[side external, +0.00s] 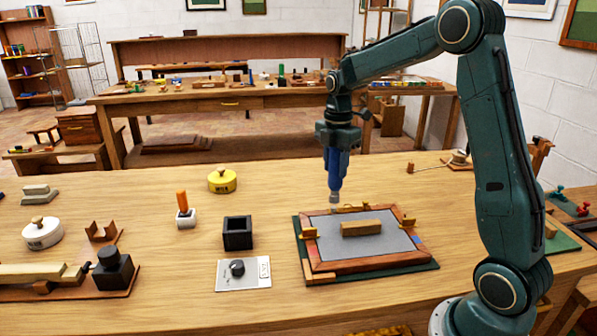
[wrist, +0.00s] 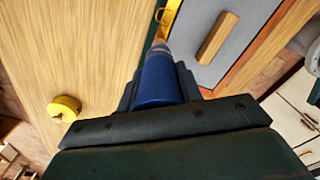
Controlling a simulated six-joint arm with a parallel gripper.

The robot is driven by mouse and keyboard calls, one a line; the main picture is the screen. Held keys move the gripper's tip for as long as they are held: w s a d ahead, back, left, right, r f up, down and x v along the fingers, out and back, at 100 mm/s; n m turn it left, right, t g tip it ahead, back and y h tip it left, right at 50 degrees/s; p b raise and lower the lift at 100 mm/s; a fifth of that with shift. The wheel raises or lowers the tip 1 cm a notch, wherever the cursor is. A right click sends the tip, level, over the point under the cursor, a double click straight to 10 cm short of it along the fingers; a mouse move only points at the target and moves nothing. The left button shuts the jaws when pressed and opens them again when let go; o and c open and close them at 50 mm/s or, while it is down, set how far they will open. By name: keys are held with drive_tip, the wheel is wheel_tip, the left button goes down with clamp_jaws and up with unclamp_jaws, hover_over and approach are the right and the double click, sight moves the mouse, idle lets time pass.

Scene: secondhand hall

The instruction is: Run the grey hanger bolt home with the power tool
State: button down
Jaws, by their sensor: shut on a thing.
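My gripper (side external: 338,140) is shut on a blue power tool (side external: 337,170), which points down with its grey nose at the far edge of a picture frame. The tool (wrist: 158,80) also shows in the wrist view, its nose beside a brass-coloured loop (wrist: 165,17). The reddish wooden frame (side external: 370,265) lies flat with a grey back panel (side external: 330,223) and a wooden block (side external: 361,228) on it. Small brass-coloured pieces sit around its rim. I cannot make out the grey hanger bolt; the nose may hide it. I cannot tell whether the nose touches anything.
A green mat (side external: 432,265) lies under the frame.

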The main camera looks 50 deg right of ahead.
drive_tip(key=shift+r, duration=1.2)
idle(0.4)
